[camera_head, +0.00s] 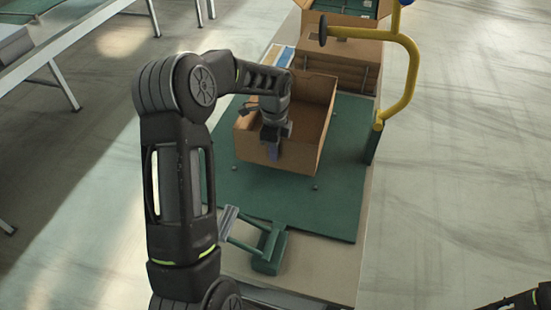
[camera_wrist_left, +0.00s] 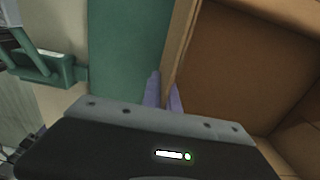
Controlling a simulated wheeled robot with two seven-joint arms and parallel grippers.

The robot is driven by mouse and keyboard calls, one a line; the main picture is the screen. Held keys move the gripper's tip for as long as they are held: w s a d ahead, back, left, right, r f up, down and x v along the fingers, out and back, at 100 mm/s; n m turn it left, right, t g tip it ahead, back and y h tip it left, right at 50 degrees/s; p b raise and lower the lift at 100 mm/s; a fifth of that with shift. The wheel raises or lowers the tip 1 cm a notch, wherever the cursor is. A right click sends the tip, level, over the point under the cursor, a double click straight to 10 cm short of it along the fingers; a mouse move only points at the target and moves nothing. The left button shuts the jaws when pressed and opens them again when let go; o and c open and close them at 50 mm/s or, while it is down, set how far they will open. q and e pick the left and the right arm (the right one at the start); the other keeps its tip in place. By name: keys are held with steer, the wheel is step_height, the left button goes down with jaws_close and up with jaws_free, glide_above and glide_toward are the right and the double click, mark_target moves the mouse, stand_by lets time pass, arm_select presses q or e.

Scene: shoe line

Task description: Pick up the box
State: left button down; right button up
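An open, empty brown cardboard box (camera_head: 254,149) is over the green mat on the work table. My left gripper (camera_head: 273,150) reaches down from above at the box's near wall. In the left wrist view, its two fingers (camera_wrist_left: 164,94) are close together on either side of the thin wall of the box (camera_wrist_left: 240,65), one inside and one outside, and look shut on it. Whether the box's bottom touches the mat is hard to tell. My right gripper is out of view; only part of that arm shows at the lower right.
The green mat (camera_head: 340,205) covers much of the table. A closed brown box (camera_head: 352,55) and an open one stand behind. A yellow curved pole (camera_head: 411,75) rises at the right edge. A green fixture (camera_head: 270,250) stands in front, near the left arm.

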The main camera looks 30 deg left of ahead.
arm_select(q)
step_height(320, 180, up, 6)
steer(key=shift+f+b, duration=0.1)
steer(key=shift+b, duration=0.2)
steer(key=shift+d, duration=0.1)
stand_by(0.4)
steer(key=d+r+n, duration=0.3)
steer(key=d+n, duration=0.4)
steer(key=d, duration=0.2)
steer(key=d+r+n, duration=0.3)
steer(key=d+n, duration=0.4)
steer(key=d, duration=0.2)
steer(key=shift+w, duration=0.25)
